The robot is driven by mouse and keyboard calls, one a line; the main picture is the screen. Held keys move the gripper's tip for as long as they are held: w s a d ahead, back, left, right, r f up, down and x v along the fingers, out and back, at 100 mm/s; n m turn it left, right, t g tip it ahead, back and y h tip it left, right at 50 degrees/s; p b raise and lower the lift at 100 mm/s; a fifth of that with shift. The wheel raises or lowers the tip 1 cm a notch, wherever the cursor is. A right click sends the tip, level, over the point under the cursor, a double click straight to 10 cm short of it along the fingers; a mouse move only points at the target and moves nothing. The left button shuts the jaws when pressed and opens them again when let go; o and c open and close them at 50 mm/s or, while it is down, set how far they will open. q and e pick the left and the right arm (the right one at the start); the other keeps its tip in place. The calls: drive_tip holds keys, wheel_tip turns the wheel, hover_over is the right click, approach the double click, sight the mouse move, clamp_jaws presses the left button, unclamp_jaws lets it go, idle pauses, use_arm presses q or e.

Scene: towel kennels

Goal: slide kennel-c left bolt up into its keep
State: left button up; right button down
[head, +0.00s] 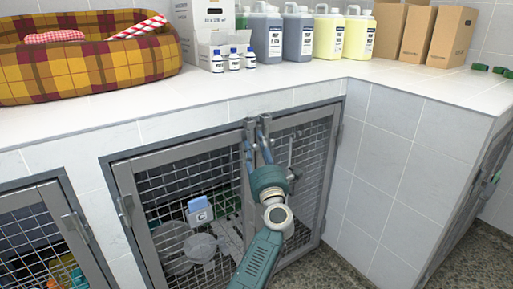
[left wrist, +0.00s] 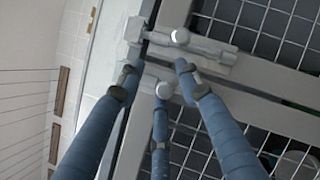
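Kennel-c (head: 128,205) is a grey-framed, two-door mesh kennel under the counter, with a blue and white C tag (head: 200,210) on its left door. Its bolts sit at the top where the doors meet. My left gripper (head: 255,140) reaches up to them. In the left wrist view its three blue fingers (left wrist: 157,75) are spread, with the round knob of the left bolt (left wrist: 163,90) between the tips; I see no clear contact. The right bolt (left wrist: 180,37) is just beyond. The left bolt's end near the keep is partly hidden by a finger. My right gripper is out of view.
The tiled counter (head: 300,88) above holds a plaid pet bed (head: 90,68), small bottles (head: 234,60), jugs (head: 298,35) and brown boxes (head: 452,37). Another mesh kennel (head: 45,240) is at the left. A tiled wall (head: 390,150) closes the right side. Open floor shows below right.

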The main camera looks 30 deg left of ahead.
use_arm(q)
drive_tip(key=shift+s+a+f, duration=0.1)
drive_tip(key=shift+a+f, duration=0.1)
drive_tip(key=shift+f, duration=0.05)
drive_tip(key=v, duration=1.2)
drive_tip(key=shift+r, duration=0.1)
